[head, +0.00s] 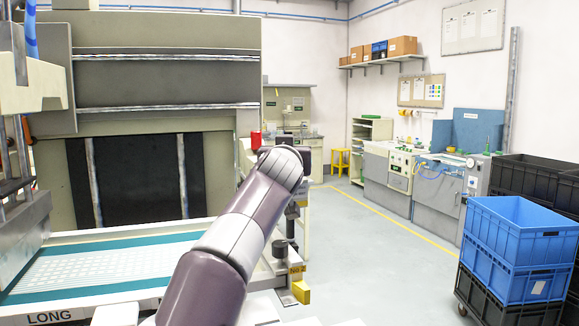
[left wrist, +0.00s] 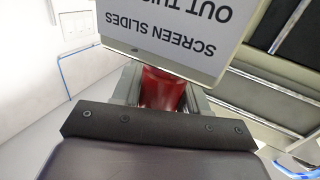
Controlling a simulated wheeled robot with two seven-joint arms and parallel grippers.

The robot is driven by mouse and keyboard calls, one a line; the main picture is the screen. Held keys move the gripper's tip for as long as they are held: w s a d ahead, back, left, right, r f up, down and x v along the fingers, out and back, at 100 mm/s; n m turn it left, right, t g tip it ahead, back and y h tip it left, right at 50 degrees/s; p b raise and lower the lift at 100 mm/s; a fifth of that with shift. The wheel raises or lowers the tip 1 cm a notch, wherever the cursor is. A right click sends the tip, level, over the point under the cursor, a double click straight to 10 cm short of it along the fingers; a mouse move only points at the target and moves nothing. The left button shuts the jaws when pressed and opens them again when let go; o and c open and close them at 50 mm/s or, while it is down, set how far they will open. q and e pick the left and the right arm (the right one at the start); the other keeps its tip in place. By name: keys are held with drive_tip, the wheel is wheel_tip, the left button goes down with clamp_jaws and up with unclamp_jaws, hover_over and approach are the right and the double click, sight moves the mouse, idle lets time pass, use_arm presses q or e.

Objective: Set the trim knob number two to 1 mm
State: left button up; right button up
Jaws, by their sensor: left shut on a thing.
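A yellow tag reading "No. 2" (head: 296,269) is at the printing machine's near right corner, with a yellow block (head: 301,292) below it. A dark upright post with collars (head: 291,228) stands above the tag, partly behind my arm. I cannot make out a scale or reading. My left gripper (left wrist: 163,90) is shut on a red thing (left wrist: 163,88), with a finger on each side of it. A red piece (head: 255,140) also shows by the end of my arm in the head view; the fingers are not clear there. My right gripper is not in view.
A sign reading "SCREEN SLIDES OUT THIS" (left wrist: 180,30) is close to the left gripper. The printing bed (head: 110,268) lies left of my arm. Blue crates (head: 515,235) and black crates (head: 535,178) stand at the right. The floor (head: 385,255) between is clear.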

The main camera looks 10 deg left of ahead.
use_arm(q)
drive_tip(key=shift+r, duration=0.15)
drive_tip(key=o, duration=1)
drive_tip(key=shift+c, duration=0.2)
drive_tip(key=shift+s, duration=0.1)
drive_tip(key=s+b, duration=0.2)
drive_tip(key=s, duration=0.1)
drive_tip(key=s+d+f+b, duration=0.1)
drive_tip(key=b, duration=0.1)
drive_tip(key=shift+s, duration=0.35)
drive_tip(key=s+d+b, duration=0.1)
drive_tip(key=s+b, duration=0.1)
drive_tip(key=s, duration=0.5)
drive_tip(key=shift+s+r+b, duration=0.3)
drive_tip(key=shift+r+b, duration=0.05)
drive_tip(key=shift+r, duration=0.05)
drive_tip(key=shift+d, duration=0.1)
